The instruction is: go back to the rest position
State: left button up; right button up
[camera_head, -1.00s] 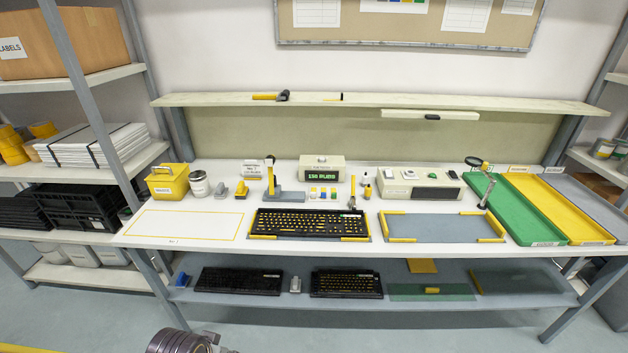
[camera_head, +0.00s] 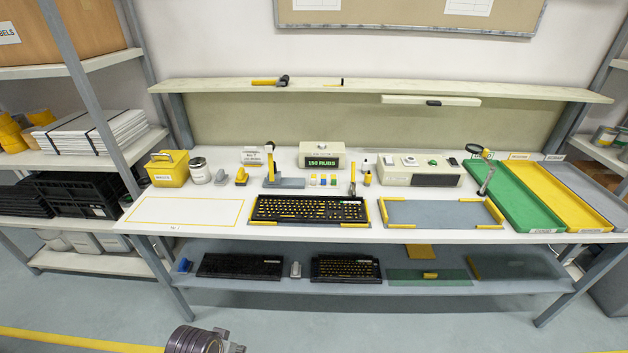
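A workbench (camera_head: 300,229) stands ahead of me. A black keyboard with yellow markings (camera_head: 309,209) lies in a tray with yellow corner pieces at its middle. A part of my own arm (camera_head: 196,341) shows at the bottom edge, left of centre, well below and in front of the bench. Its fingertips cannot be made out. No other part of my arms is in view, and I see nothing held.
An empty grey tray (camera_head: 441,213) lies right of the keyboard. Green (camera_head: 522,197), yellow (camera_head: 558,195) and grey (camera_head: 592,190) trays fill the bench's right end. Two keyboards (camera_head: 240,266) (camera_head: 346,269) lie on the lower shelf. The floor (camera_head: 330,325) in front is clear.

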pick_arm(q)
jog(key=s+f+g, duration=0.1)
jog(key=s+f, duration=0.2)
jog(key=f, duration=1.2)
jog(key=s+f, duration=0.3)
jog(key=f, duration=1.2)
jog(key=s+a+f, duration=0.2)
jog(key=s+f, duration=0.6)
jog(key=s, duration=0.2)
jog(key=s+a+f+g, duration=0.1)
jog(key=s+a+f, duration=0.1)
jog(key=s+f, duration=0.6)
jog(key=shift+s+a, duration=0.2)
jog(key=shift+s, duration=1)
